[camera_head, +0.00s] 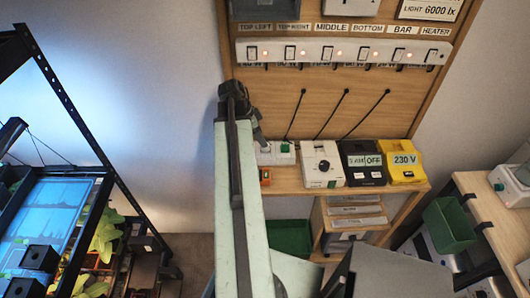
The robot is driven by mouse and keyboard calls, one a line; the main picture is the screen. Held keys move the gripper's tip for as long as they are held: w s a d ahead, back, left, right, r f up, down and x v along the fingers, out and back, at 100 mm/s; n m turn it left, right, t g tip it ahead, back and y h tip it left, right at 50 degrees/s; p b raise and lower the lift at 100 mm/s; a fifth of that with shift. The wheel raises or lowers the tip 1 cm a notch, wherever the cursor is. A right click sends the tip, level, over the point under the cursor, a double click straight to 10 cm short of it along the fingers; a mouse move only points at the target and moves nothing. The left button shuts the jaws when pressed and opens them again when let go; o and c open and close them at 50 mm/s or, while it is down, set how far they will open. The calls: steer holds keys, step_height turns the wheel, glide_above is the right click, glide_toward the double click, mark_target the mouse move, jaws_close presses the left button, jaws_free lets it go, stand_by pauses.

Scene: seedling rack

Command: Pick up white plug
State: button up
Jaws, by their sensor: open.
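A white box-shaped unit with a dark round dial (321,164) stands on the wooden shelf, in the row below the switch strip. I cannot tell for sure whether it is the white plug. A smaller white piece with a green switch (277,152) lies to its left, partly hidden by my arm. My gripper (261,138) is at the far end of my arm, just left of and above this smaller white piece. It is small and dark here, open, with nothing seen between its fingers.
A black timer box (362,163) and a yellow 230 V box (402,168) stand right of the dial unit. Three dark cords (333,113) hang on the wooden board above. A white switch strip (342,52) runs higher up. A seedling rack (60,215) stands at left.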

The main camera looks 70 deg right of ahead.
steer(key=shift+f, duration=0.15)
steer(key=b+x, duration=0.5)
steer(key=shift+a+f, duration=0.15)
steer(key=shift+f, duration=0.1)
steer(key=shift+r, duration=0.2)
jaws_close()
